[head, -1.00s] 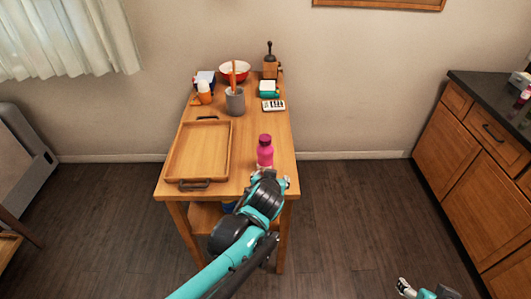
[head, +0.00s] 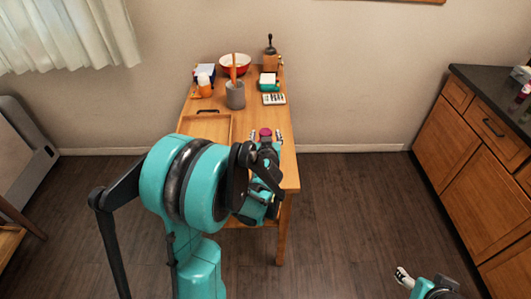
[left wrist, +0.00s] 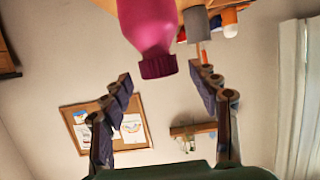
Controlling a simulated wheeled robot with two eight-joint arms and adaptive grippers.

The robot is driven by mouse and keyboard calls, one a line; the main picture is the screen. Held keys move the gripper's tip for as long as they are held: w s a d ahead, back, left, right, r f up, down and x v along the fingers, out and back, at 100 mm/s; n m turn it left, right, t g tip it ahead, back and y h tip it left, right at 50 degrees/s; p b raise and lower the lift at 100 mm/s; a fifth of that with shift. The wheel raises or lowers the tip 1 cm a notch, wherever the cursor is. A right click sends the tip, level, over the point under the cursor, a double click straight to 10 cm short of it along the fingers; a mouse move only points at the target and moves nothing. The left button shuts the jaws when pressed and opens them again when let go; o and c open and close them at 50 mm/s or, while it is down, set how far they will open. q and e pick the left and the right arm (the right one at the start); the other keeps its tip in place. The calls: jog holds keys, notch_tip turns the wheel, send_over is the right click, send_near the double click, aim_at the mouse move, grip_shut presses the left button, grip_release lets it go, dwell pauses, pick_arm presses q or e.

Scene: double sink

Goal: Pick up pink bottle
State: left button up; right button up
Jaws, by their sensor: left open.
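The pink bottle (head: 265,132) stands on the wooden table; in the head view only its dark pink cap shows, the rest hidden behind my left arm. My left gripper (head: 266,140) is open at the bottle, one fingertip on each side of the cap in that view. In the left wrist view the bottle (left wrist: 150,22) appears upside down, its cap between the spread fingers of my left gripper (left wrist: 160,78), with gaps on both sides. My right gripper (head: 404,278) shows at the lower right, far from the bottle; its jaw state is unclear.
The table (head: 255,110) also bears a wooden tray (head: 207,124), partly hidden by my arm, a grey cup (head: 235,97), a red bowl (head: 235,62) and a grinder (head: 270,60). A cabinet with a dark counter (head: 490,95) stands right. Floor between is clear.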

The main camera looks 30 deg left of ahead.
pick_arm(q)
jog(key=x, duration=0.3)
jog(key=shift+f, duration=0.2)
jog(key=shift+s+r, duration=0.1)
jog(key=shift+r, duration=0.05)
jog(key=shift+c, duration=0.6)
grip_shut()
jog(key=shift+r, duration=0.1)
